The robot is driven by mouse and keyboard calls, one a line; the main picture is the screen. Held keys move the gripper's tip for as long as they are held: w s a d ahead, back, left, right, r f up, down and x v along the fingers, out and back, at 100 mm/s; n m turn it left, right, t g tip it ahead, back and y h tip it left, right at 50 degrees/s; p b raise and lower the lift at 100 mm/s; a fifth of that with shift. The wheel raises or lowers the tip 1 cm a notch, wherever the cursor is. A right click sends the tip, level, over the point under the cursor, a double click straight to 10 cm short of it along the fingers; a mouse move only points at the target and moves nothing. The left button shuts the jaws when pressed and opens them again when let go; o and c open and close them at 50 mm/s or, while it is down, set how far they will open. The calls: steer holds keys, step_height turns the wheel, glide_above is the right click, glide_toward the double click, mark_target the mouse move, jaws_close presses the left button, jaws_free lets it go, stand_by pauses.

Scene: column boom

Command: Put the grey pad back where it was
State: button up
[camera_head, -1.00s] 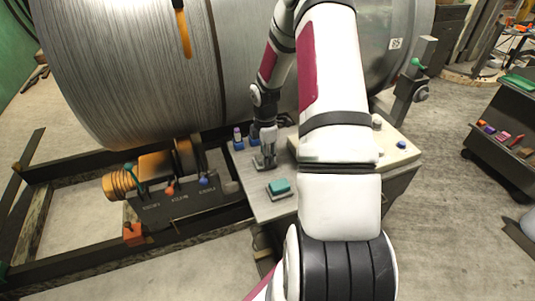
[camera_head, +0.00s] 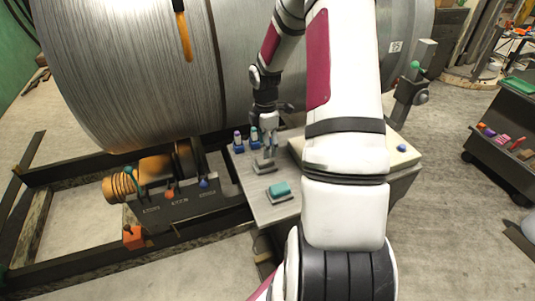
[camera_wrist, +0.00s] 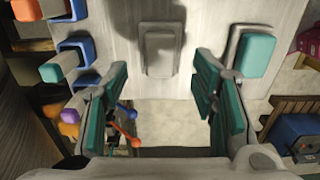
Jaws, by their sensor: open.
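The grey pad (camera_head: 264,167) lies flat on the grey table (camera_head: 268,212), seated on a grey base or holder. In the wrist view the pad (camera_wrist: 160,52) is straight ahead, between the lines of my fingers. My gripper (camera_head: 270,152) is just above the pad in the head view. In the wrist view my gripper (camera_wrist: 163,85) is open, with clear space between its teal-lined fingers and nothing held. I see no finger touching the pad.
A teal pad (camera_head: 280,188) on a grey holder lies in front of the grey pad. Blue holders (camera_head: 238,148) with purple-topped and teal-topped items stand at the table's left. A pale raised block (camera_head: 400,155) is at right, partly behind my arm. The large drum (camera_head: 130,70) rises behind.

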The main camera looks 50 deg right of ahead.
steer(key=s+a+r+m+t+h, duration=0.1)
steer(key=a+r+m, duration=0.2)
steer(key=a+r, duration=0.7)
steer(key=s+a+r+m+t+h, duration=0.15)
steer(key=a+r, duration=0.35)
steer(key=r, duration=0.8)
steer(key=s+a+r+m+t+y, duration=0.1)
steer(key=s+a+r+m, duration=0.2)
steer(key=s+a, duration=0.4)
steer(key=s+a+r+m+t+y, duration=0.1)
steer(key=s+a+r+m+t, duration=0.1)
steer(key=s+a+r+m, duration=0.2)
steer(key=s+a+m, duration=0.1)
steer(key=s+a, duration=0.2)
steer(key=shift+r, duration=0.2)
steer(key=shift+y, duration=0.25)
